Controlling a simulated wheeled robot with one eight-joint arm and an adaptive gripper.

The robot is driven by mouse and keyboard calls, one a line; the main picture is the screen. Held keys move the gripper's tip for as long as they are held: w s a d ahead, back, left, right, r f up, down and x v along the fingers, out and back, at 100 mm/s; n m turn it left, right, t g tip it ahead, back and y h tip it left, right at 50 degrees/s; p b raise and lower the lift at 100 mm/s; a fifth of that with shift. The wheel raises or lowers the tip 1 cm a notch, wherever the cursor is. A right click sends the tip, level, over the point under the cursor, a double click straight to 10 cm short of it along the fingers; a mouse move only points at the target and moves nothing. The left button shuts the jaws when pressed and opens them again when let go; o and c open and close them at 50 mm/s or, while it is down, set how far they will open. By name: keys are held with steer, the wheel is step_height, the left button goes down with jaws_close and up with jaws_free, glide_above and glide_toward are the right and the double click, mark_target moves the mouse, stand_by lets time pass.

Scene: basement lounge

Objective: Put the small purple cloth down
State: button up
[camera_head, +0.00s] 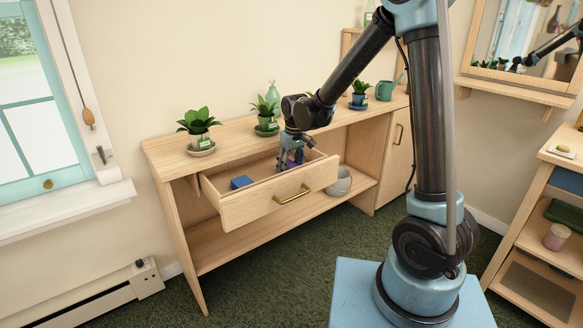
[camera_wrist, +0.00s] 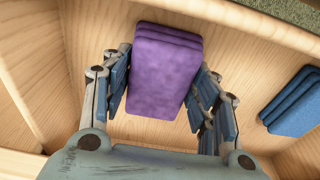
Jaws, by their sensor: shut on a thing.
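The small purple cloth (camera_wrist: 163,70) is a folded, layered block between the two fingers of my gripper (camera_wrist: 160,92) in the wrist view. My gripper is shut on it, with the blue-padded fingers at its left and right sides. In the head view my gripper (camera_head: 291,160) points down into the open drawer (camera_head: 255,207), and only a bit of the purple cloth (camera_head: 295,157) shows between the fingers. The cloth is inside or just above the drawer; I cannot tell whether it touches the bottom.
A folded blue cloth (camera_head: 241,182) lies in the drawer left of my gripper; it also shows at the right of the wrist view (camera_wrist: 294,103). Potted plants (camera_head: 198,128) stand on the console top (camera_head: 228,142) behind. A grey pot (camera_head: 340,181) stands on the lower shelf.

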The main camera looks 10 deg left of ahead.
steer(key=o, duration=1)
steer(key=shift+c, duration=0.2)
steer(key=shift+f, duration=0.1)
step_height(320, 180, up, 17)
steer(key=s+d, duration=0.1)
steer(key=s, duration=0.1)
steer(key=shift+d, duration=0.15)
steer(key=s+d+m, duration=0.2)
steer(key=s+d, duration=0.1)
steer(key=d, duration=0.9)
steer(key=s+d+m, duration=0.2)
steer(key=s+d, duration=0.1)
steer(key=d, duration=0.9)
steer(key=s+d+f+m+t+h, duration=0.1)
steer(key=s+d+f+m, duration=0.4)
steer(key=s+d+f, duration=0.7)
steer(key=s+d, duration=0.3)
steer(key=shift+s+d+f+m, duration=0.2)
steer(key=shift+d+m, duration=0.1)
steer(key=shift+m, duration=0.1)
